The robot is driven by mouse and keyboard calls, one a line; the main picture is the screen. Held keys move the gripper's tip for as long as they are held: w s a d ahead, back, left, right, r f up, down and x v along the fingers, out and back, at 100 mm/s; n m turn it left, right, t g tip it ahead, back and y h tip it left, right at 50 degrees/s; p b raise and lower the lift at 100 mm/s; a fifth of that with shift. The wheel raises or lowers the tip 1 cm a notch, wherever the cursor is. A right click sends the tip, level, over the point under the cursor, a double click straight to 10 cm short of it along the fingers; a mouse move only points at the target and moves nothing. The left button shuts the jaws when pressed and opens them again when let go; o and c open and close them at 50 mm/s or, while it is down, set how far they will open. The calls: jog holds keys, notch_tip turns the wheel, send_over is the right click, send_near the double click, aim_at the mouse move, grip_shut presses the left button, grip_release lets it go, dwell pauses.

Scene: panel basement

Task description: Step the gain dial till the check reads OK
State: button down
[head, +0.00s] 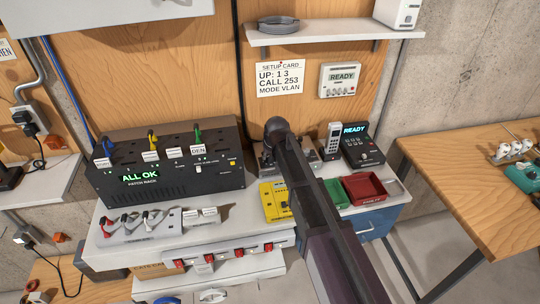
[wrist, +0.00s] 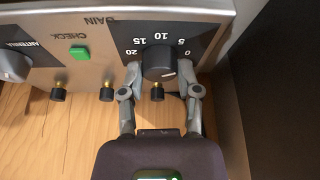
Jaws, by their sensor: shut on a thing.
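In the wrist view the dark round gain dial (wrist: 158,62) sits on a metal panel, its scale running 20 to 0 from left to right. A pale mark on the dial faces lower right, toward the 0 side. My gripper (wrist: 161,80) is shut on the dial, one finger at each side. A green square (wrist: 80,53) is under the upside-down CHECK label; I see no OK reading there.
In the head view a patch rack (head: 165,165) reads ALL OK. A yellow meter (head: 274,201), a green tray (head: 335,194) and a red tray (head: 365,189) flank my arm.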

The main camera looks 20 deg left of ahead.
jog(key=shift+s+m+t+h, duration=0.1)
jog(key=shift+m+t+h, duration=0.35)
jog(key=shift+m, duration=1.25)
jog(key=shift+h, duration=0.25)
jog(key=shift+c, duration=1.5)
grip_release()
jog(key=shift+f, duration=0.1)
jog(key=shift+n, duration=0.4)
